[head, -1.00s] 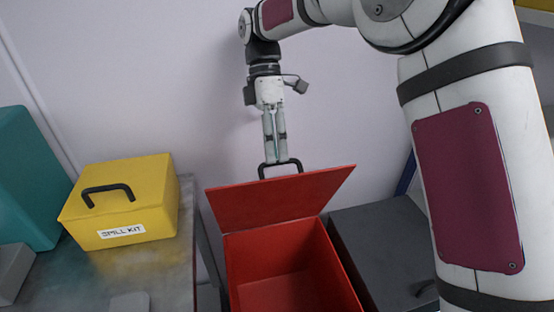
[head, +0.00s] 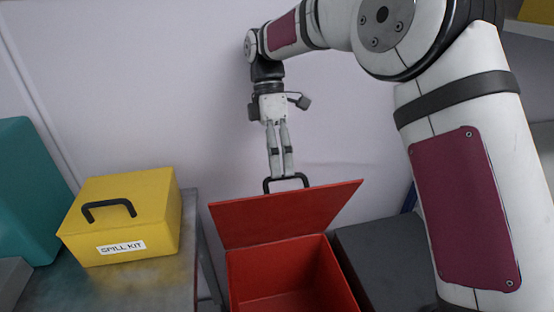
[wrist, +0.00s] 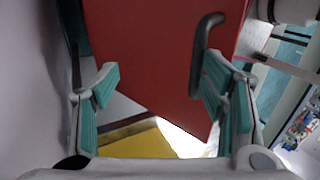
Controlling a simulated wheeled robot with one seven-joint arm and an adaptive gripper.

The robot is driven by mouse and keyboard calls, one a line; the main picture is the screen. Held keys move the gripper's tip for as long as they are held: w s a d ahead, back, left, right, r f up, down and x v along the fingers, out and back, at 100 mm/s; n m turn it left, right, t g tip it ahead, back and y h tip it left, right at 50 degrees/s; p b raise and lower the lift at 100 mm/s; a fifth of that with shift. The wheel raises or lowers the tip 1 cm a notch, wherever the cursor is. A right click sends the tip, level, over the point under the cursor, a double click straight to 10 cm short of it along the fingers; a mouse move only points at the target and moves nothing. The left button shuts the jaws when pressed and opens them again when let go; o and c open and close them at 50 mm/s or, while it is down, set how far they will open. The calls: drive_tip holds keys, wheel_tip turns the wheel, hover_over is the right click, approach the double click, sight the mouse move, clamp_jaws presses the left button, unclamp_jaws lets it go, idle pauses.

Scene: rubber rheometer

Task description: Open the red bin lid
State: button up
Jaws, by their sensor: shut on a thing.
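The red bin (head: 290,290) stands on the floor with its inside in view. Its red lid (head: 285,213) is raised at the back of the bin, tilted up. The black lid handle (head: 287,180) sticks up from the lid's top edge. In the wrist view the lid (wrist: 150,50) fills the upper middle, and the handle (wrist: 200,55) lies by the right finger. The exact contact on the handle is partly hidden.
A yellow spill kit box (head: 130,215) and a teal container (head: 30,190) stand on the grey table (head: 165,285) at left. A dark grey bin (head: 385,260) stands close at the red bin's right. A pale wall is behind.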

drive_tip(key=shift+w+d+f, duration=0.1)
drive_tip(key=shift+w+f, duration=0.05)
drive_tip(key=shift+f, duration=0.05)
drive_tip(key=shift+c, duration=0.4)
drive_tip(key=shift+r, duration=0.2)
drive_tip(key=shift+c, duration=0.3)
wheel_tip(320, 180, up, 10)
drive_tip(key=shift+r, duration=0.1)
drive_tip(key=shift+c, duration=1)
